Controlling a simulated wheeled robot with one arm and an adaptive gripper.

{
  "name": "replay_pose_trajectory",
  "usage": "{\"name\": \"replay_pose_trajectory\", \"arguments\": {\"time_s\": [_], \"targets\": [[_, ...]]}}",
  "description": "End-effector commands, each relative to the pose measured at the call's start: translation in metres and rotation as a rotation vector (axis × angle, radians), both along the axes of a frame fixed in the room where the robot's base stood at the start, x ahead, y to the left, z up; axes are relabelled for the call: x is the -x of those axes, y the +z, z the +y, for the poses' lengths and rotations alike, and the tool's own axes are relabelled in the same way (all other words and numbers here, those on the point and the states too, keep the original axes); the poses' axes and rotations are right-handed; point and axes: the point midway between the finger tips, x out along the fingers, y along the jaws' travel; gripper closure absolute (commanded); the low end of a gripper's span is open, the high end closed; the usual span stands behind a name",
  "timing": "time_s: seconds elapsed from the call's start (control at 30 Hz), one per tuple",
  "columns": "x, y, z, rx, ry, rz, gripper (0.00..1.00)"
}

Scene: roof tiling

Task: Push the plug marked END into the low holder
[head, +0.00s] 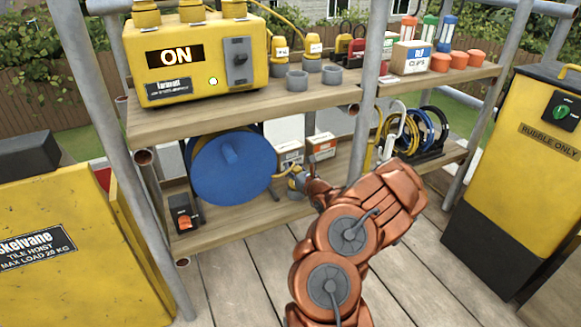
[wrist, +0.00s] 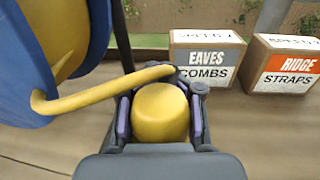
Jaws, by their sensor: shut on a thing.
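My gripper (head: 308,187) is low over the lower shelf, right of the blue cable reel (head: 230,167). It is shut on a yellow plug (wrist: 162,112), whose rounded top shows between the fingers in the wrist view. The plug (head: 296,179) also shows in the head view; no END mark is readable on it. A yellow cable (wrist: 95,92) runs from the reel to the plug. A grey cup, seemingly the low holder (head: 295,194), shows just under the plug, partly hidden. I cannot tell how far the plug sits inside it.
Boxes marked EAVES COMBS (wrist: 207,62) and RIDGE STRAPS (wrist: 287,65) stand just behind the gripper. A black switch box (head: 184,214) is left of the reel. The upper shelf (head: 260,107) with a yellow power box (head: 200,95) lies above. A scaffold pole (head: 369,90) rises nearby.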

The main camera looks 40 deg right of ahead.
Motion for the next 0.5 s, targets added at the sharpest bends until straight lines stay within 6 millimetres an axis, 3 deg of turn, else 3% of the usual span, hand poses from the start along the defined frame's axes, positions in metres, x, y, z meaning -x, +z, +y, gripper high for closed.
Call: {"name": "replay_pose_trajectory", "arguments": {"time_s": [0.37,0.4,0.5], "targets": [[-0.0003,-0.0058,0.0002,0.000,0.001,-0.001,1.00],[-0.0002,-0.0053,0.0002,0.000,0.001,-0.001,0.71],[-0.0002,-0.0053,0.0002,0.000,0.001,-0.001,0.61]]}}
